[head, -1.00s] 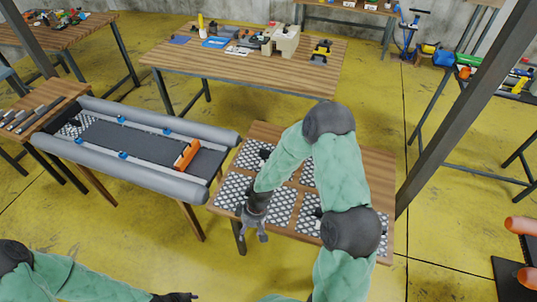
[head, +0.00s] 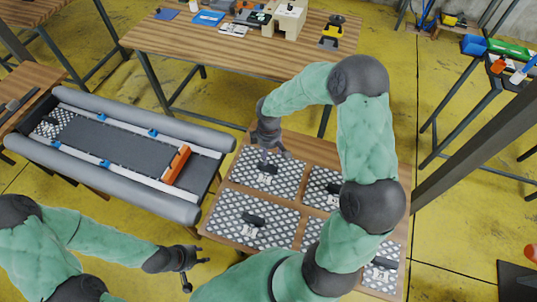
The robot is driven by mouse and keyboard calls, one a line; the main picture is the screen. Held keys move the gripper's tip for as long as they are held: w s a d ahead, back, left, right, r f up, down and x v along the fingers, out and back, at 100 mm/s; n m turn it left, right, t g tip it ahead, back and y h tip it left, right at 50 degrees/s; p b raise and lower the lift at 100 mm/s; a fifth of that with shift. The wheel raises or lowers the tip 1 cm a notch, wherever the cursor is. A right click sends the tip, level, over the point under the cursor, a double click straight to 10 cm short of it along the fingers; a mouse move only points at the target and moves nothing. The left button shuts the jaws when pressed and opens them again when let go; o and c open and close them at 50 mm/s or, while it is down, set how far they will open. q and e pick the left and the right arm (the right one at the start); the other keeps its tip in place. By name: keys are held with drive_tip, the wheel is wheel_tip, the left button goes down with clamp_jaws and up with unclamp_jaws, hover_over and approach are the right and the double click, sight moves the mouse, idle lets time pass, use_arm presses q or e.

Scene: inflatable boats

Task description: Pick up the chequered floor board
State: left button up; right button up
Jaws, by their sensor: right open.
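Several black-and-white chequered floor boards lie flat on the wooden table, each with a dark handle on it. One lies at the far left (head: 241,173), a larger one at the near left (head: 225,211), and others to the right (head: 315,196), partly hidden by my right arm. My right gripper (head: 274,156) is open and points down just above the far-left board, close to its handle. Whether it touches is hard to tell. My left gripper (head: 196,273) is open and empty, low in front of the table's left side.
A grey inflatable boat (head: 120,184) lies on a stand at left, with a chequered board (head: 58,122) at its far end and an orange piece (head: 176,164) across it. A wooden workbench (head: 190,45) with tools stands behind. A dark post (head: 475,135) rises at right.

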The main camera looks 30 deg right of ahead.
sight(268, 165)
drive_tip(key=shift+w+d, duration=0.1)
drive_tip(key=shift+d, duration=0.1)
drive_tip(key=shift+f, duration=0.4)
wheel_tip(268, 165, down, 5)
drive_tip(key=shift+r+b, duration=0.1)
drive_tip(key=shift+b, duration=0.8)
wheel_tip(268, 165, down, 5)
drive_tip(key=shift+a+b, duration=0.15)
drive_tip(key=shift+b, duration=0.85)
drive_tip(key=shift+r, duration=0.1)
clamp_jaws()
